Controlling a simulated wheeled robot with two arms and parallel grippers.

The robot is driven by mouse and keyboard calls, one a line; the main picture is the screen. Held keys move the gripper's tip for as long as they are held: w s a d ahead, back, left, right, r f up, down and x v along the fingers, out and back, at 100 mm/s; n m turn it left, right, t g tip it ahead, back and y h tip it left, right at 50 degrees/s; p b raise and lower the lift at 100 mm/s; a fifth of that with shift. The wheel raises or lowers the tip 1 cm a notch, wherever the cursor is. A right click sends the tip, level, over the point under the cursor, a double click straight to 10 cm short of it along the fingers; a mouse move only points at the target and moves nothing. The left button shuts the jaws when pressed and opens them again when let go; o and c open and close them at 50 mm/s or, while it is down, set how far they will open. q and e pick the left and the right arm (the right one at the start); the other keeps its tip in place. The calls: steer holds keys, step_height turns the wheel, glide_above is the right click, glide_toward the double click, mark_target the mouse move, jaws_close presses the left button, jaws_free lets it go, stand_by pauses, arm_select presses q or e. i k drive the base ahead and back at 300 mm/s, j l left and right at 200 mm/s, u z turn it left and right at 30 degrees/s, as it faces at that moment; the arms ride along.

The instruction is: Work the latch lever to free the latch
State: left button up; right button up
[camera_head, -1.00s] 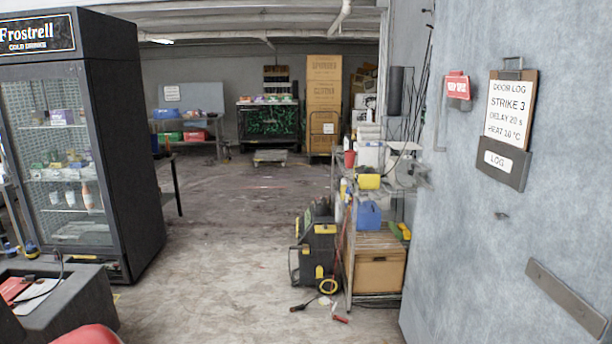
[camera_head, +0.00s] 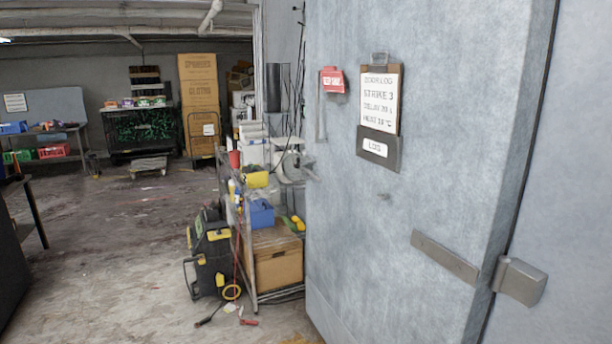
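A grey metal bar (camera_head: 444,257) is fixed level, slightly tilted in the picture, low on the pale grey freezer door (camera_head: 440,150). Beside its right end, a blocky grey metal fitting (camera_head: 519,281) sits on the wall panel at the door's right edge. I cannot tell which of these is the latch lever. A clipboard (camera_head: 380,110) with a door log and a red tag (camera_head: 332,80) hang higher on the door. Neither of my grippers is in view.
A wire shelf cart with a cardboard box (camera_head: 278,258) and blue bin (camera_head: 261,213) stands left of the door. A black and yellow machine (camera_head: 211,254) stands beside it, with cables on the floor. Open floor (camera_head: 110,260) lies further left.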

mark_target(303, 167)
steer(key=i+j, duration=0.15)
steer(key=i, duration=1.35)
steer(key=i+j+u, duration=0.15)
steer(key=i, duration=1.35)
